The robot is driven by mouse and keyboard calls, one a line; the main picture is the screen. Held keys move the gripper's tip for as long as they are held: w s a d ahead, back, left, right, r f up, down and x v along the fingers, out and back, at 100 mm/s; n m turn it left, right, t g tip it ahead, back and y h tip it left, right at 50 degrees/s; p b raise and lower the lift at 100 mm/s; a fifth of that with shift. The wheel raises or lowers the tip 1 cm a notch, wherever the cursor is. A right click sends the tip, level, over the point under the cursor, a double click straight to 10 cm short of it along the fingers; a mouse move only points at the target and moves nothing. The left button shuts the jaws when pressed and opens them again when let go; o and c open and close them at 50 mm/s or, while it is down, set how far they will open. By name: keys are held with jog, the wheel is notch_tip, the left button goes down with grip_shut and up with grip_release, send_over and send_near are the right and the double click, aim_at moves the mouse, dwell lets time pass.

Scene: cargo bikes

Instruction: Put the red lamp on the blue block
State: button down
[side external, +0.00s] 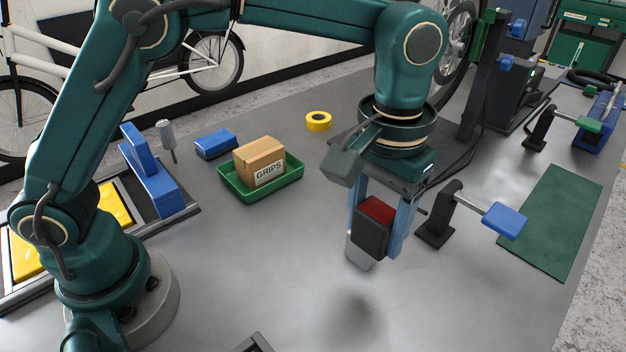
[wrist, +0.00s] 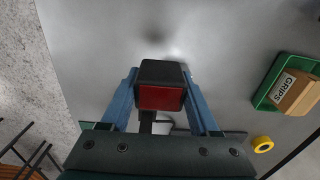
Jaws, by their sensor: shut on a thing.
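The red lamp (side external: 371,228) has a black body with a red face on one side. My gripper (side external: 378,240) is shut on it, with a blue finger on each side, and holds it above the grey table. In the wrist view the lamp (wrist: 161,87) sits between the two fingertips (wrist: 160,88), its red face toward the camera. The blue block (side external: 216,144) lies flat on the table at the back left, behind the green tray, well away from my gripper. Nothing is on top of it. It does not show in the wrist view.
A green tray (side external: 290,190) holding a GRIPS box (side external: 259,162) stands in front of the block. A yellow tape roll (side external: 318,121) lies behind. A black stand with a blue pad (side external: 505,221) is right of my gripper. The front middle of the table is clear.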

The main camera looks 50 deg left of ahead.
jog(key=shift+a+r, duration=0.25)
jog(key=shift+a, duration=0.05)
jog(key=shift+w+a+r, duration=0.1)
jog(key=shift+r, duration=0.2)
jog(key=w+a+r+n, duration=0.1)
jog(key=w+a+n, duration=0.5)
jog(key=a, duration=0.5)
jog(key=n, duration=1.2)
send_near(204, 143)
jog(key=shift+a+f, duration=0.1)
jog(key=shift+f, duration=2.9)
